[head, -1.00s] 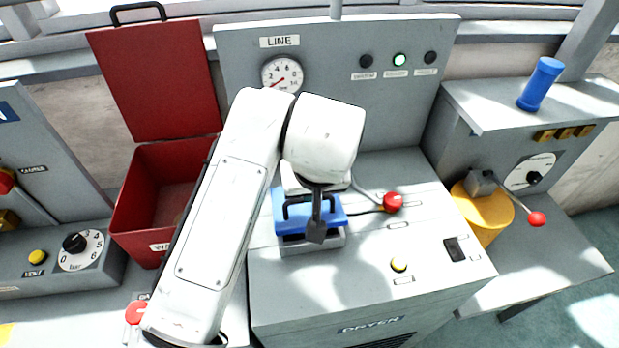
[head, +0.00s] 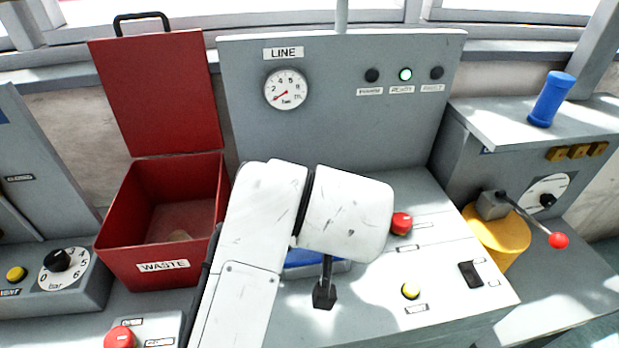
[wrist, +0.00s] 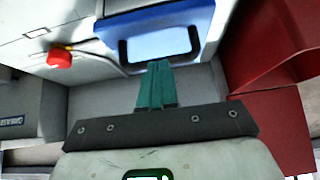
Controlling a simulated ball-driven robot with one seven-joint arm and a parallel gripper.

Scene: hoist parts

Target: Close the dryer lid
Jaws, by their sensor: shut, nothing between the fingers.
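The dryer lid (head: 305,258) is blue. In the head view my arm hides most of it, and only a blue strip shows on the grey dryer top. In the wrist view the blue lid (wrist: 196,18) shows at the top with its black loop handle (wrist: 126,54). The lid's exact angle is hidden.
The open red waste bin (head: 115,232) is at left. The grey gauge panel (head: 330,100) rises behind.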

